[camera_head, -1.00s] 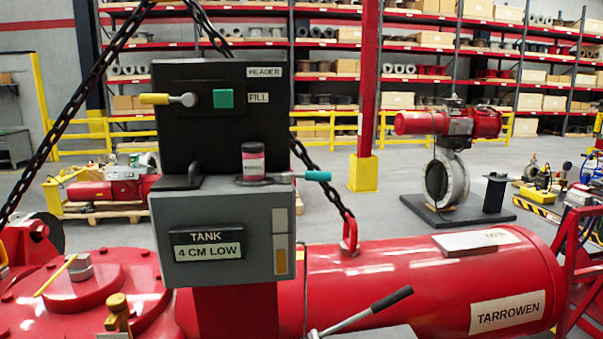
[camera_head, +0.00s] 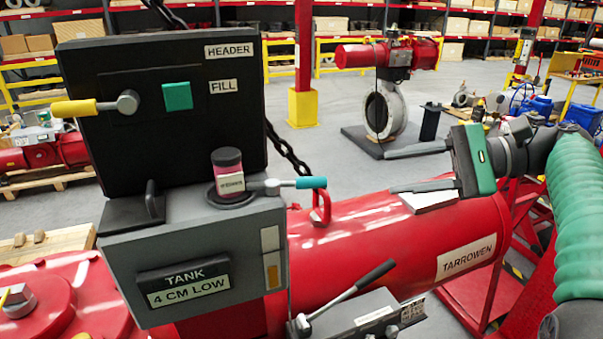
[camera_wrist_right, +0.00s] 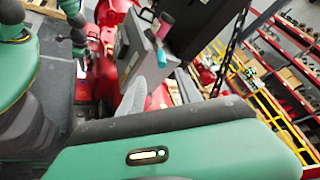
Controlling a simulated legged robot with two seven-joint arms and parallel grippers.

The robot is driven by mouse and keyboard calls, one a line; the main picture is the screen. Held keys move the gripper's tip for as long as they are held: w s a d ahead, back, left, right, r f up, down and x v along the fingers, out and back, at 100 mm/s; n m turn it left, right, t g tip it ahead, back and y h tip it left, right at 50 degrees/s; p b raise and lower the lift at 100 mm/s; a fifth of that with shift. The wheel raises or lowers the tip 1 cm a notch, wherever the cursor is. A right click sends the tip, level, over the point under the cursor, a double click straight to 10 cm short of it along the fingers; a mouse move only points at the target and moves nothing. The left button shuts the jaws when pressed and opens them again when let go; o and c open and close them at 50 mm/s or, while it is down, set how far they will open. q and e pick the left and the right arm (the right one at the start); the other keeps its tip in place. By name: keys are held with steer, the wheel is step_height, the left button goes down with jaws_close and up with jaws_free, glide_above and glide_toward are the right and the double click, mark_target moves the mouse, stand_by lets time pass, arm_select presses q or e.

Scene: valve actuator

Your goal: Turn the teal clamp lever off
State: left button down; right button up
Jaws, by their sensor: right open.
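The teal clamp lever (camera_head: 311,182) sticks out to the right from the base clamp around a small dark jar with a pink label (camera_head: 228,172). The jar stands upright on top of the grey control box (camera_head: 210,262). My right gripper (camera_head: 389,171) is open and empty, to the right of the lever and apart from it, its fingers pointing left towards it. In the right wrist view the lever's teal tip (camera_wrist_right: 162,57) shows beyond the gripper body. My left gripper does not show clearly in either view.
A black panel (camera_head: 160,140) with a yellow-handled lever (camera_head: 88,107) and a teal square (camera_head: 177,96) rises behind the jar. A black-handled lever (camera_head: 375,274) stands below right. A red cylinder (camera_head: 370,235) and a chain (camera_head: 287,150) lie behind the box.

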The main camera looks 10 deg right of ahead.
mark_target(314, 182)
steer(key=p+x, duration=0.1)
steer(key=x, duration=1)
steer(key=p+x, duration=0.1)
steer(key=x, duration=0.5)
steer(key=shift+a+r+p, duration=0.2)
steer(key=shift+r+p, duration=0.1)
steer(key=shift+r, duration=0.1)
steer(key=shift+s+a, duration=0.15)
steer(key=d, duration=0.3)
steer(key=shift+d+f, duration=0.2)
steer(key=shift+f, duration=0.05)
steer(key=shift+w+d, duration=0.25)
steer(key=shift+d, duration=0.1)
steer(key=shift+c, duration=1.1)
steer(key=shift+w+f, duration=0.1)
steer(key=shift+c, duration=1.2)
steer(key=shift+a, duration=0.35)
steer(key=shift+c, duration=1.1)
steer(key=shift+s+a, duration=0.2)
steer(key=shift+a, duration=0.15)
jaws_close()
steer(key=shift+a, duration=0.25)
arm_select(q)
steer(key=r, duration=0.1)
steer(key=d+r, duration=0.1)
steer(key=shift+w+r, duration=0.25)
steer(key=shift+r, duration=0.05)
arm_select(e)
steer(key=shift+d, duration=0.1)
